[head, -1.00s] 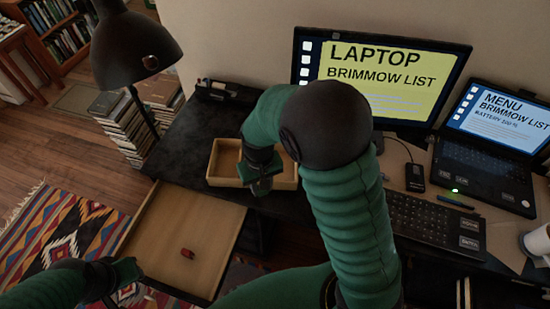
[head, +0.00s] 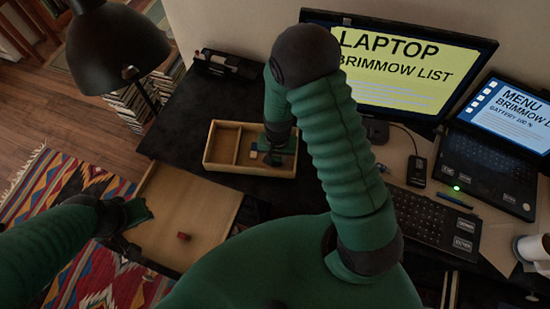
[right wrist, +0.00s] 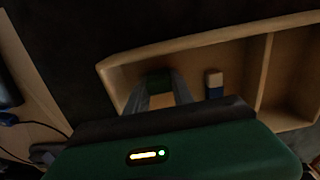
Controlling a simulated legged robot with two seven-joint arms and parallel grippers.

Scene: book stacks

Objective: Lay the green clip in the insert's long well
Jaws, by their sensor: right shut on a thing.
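The wooden insert (head: 206,165) stands on the dark desk, and a divider splits it into a shorter left well and a longer right well. My right gripper (head: 278,158) points down into the longer well, near its right end. In the right wrist view its fingers (right wrist: 160,92) are shut on the green clip (right wrist: 159,77), which is mostly hidden between them. I cannot tell if the clip touches the well floor. A blue and white eraser (right wrist: 214,82) lies beside it in the same well. My left gripper (head: 140,211) is over the open drawer, its jaws unclear.
The open drawer (head: 205,205) holds a small red block (head: 184,237). A lamp (head: 118,48) stands at the back left. The insert's left well is empty.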

